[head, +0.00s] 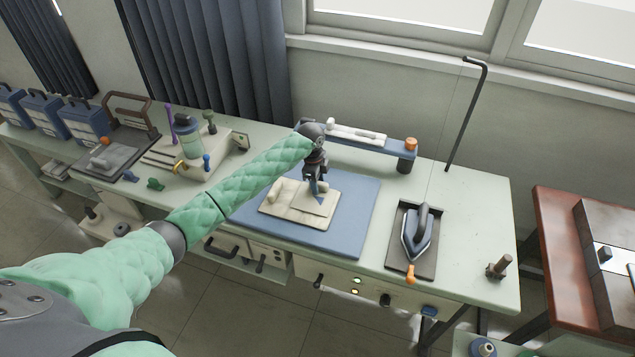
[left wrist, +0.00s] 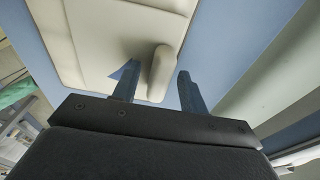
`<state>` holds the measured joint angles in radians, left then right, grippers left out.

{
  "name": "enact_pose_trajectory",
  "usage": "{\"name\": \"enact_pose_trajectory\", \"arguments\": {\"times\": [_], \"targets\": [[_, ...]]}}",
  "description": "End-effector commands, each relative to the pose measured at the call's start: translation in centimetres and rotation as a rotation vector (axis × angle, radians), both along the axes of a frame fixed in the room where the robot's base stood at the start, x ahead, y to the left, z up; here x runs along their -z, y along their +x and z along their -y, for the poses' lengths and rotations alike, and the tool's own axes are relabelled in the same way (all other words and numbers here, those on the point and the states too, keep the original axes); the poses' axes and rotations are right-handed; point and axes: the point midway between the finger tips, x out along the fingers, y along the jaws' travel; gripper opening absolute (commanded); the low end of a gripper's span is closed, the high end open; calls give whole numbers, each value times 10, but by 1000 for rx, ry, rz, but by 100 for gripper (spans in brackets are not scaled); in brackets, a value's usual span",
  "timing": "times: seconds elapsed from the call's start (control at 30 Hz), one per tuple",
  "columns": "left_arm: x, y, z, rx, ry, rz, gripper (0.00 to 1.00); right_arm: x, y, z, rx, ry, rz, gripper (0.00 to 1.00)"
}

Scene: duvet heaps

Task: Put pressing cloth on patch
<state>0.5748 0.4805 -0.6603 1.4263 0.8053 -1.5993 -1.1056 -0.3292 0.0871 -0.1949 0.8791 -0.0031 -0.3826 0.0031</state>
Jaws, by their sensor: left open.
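My left gripper (head: 319,190) is over a cream square cloth (head: 313,205) that lies on a larger beige piece (head: 270,212) on the blue mat (head: 352,215). I cannot tell for sure which cream layer is the pressing cloth, and I cannot make out the patch. In the left wrist view, the open fingers of the gripper (left wrist: 158,84) stand on either side of a rounded cream grip (left wrist: 162,70). Layered cream fabric (left wrist: 100,45) fills the view beyond. The fingers are not closed on the grip. My right gripper is not in view.
An iron (head: 417,238) rests on a dark stand to the right of the mat. A blue shelf (head: 370,142) with a white roll stands behind. A bottle (head: 187,138) and small tools are at the left. The bench between mat and iron is clear.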

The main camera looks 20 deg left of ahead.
Motion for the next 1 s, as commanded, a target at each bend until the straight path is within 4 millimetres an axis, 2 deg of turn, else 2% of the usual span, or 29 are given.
{"name": "enact_pose_trajectory", "arguments": {"times": [0.23,0.33,0.6,0.8,1.0], "targets": [[-16,1,-2,0,0,3,43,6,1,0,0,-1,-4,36],[-33,1,-5,1,1,3,43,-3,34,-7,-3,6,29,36],[-86,2,-11,1,0,4,43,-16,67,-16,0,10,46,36],[-112,1,-13,1,0,2,43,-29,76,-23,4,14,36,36],[-122,1,-14,1,0,-1,43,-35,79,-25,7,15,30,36]]}}
